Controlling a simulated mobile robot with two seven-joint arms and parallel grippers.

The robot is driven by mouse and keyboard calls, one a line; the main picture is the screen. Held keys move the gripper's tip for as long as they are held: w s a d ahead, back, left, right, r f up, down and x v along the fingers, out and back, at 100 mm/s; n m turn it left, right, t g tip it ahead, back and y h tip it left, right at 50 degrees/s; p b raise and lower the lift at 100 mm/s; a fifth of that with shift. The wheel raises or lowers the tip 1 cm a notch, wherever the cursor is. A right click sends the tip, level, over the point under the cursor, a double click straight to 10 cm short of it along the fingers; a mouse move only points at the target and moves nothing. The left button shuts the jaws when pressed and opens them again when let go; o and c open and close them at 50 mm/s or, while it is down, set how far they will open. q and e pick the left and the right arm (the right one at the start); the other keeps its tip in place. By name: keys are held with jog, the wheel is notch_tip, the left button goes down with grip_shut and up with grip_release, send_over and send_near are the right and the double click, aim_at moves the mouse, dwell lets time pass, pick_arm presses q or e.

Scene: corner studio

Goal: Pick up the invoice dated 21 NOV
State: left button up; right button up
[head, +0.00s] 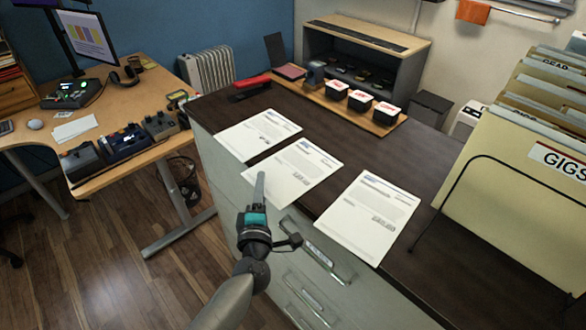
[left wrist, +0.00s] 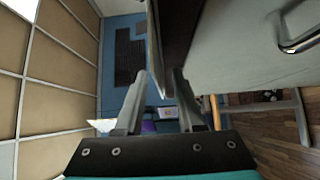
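Three white printed invoices lie flat in a row along the front of the dark cabinet top (head: 330,150) in the head view: a left invoice (head: 257,134), a middle invoice (head: 293,172) and a right invoice (head: 367,217). Their print is too small to read, so I cannot tell which is dated 21 NOV. My left gripper (head: 260,178) is in front of the cabinet, its fingers overlapping the lower left of the middle invoice in the picture. My right gripper is out of view.
A wire rack of folders (head: 530,165) stands at the right of the cabinet top. A red stapler-like object (head: 251,84) and black boxes with white-and-red tops (head: 360,100) are at the back. Drawer handles (head: 318,250) project from the cabinet front. A desk (head: 120,105) stands left.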

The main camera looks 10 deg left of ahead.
pick_arm(q)
grip_shut()
dwell(0.6)
